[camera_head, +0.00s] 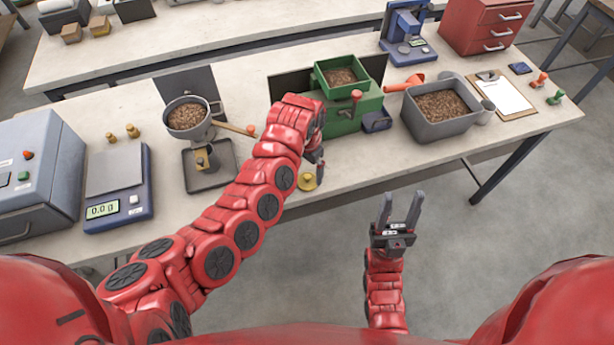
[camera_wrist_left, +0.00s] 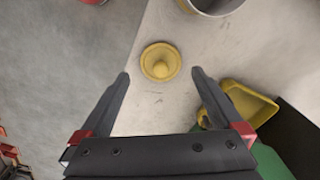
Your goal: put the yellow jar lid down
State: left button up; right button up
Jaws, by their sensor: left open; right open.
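The yellow jar lid (camera_head: 307,181) lies on the bench near its front edge, just in front of the green machine. It also shows in the left wrist view (camera_wrist_left: 160,62), knob up, flat on the pale top. My left gripper (camera_head: 317,166) is over the bench close by the lid, partly hidden by its own arm. In the left wrist view its two fingers are spread, with the lid seen between and just beyond the tips, and nothing is gripped. My right gripper (camera_head: 402,207) is open and empty, over the floor in front of the bench.
The green machine (camera_head: 348,112) with a pellet hopper stands behind the lid. A grey tub of pellets (camera_head: 441,111) is to its right. A funnel stand (camera_head: 206,163) and a scale (camera_head: 118,187) are to the left. The bench's front edge is close to the lid.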

aim_at(307, 178)
pick_arm(q)
notch_tip(307, 178, up, 8)
jog(key=b, duration=0.1)
jog(key=shift+f+b, duration=0.15)
jog(key=shift+b, duration=0.2)
jog(key=shift+s, duration=0.1)
